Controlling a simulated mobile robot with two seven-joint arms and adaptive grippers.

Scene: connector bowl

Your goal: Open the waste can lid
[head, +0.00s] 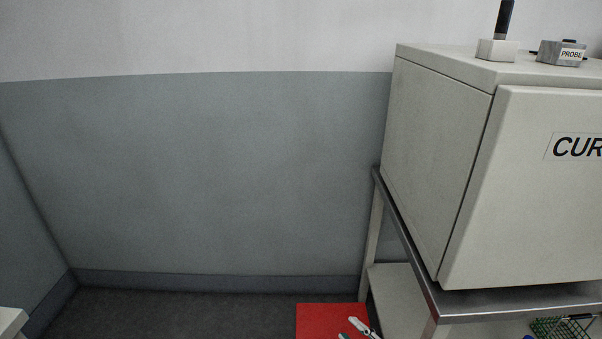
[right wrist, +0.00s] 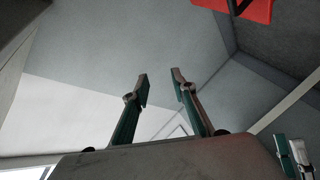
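A flat red surface (head: 318,320), which looks like the top of the waste can, shows at the bottom edge of the head view, low beside the bench. A red piece (right wrist: 248,8) with a dark part shows at the top of the right wrist view. My right gripper (head: 354,331) overlaps the red top's right side in the head view, partly cut off. Its fingers (right wrist: 160,78) stand apart in the right wrist view with nothing between them. I cannot tell whether it touches the red top. What looks like my left gripper (right wrist: 292,155) is at the right edge there.
A metal-edged bench (head: 470,305) with a large pale cabinet (head: 440,170) stands right of the red top. A green wire basket (head: 562,329) sits below it. A small box marked PROBE (head: 562,53) is on the cabinet. The dark floor (head: 180,312) to the left is clear.

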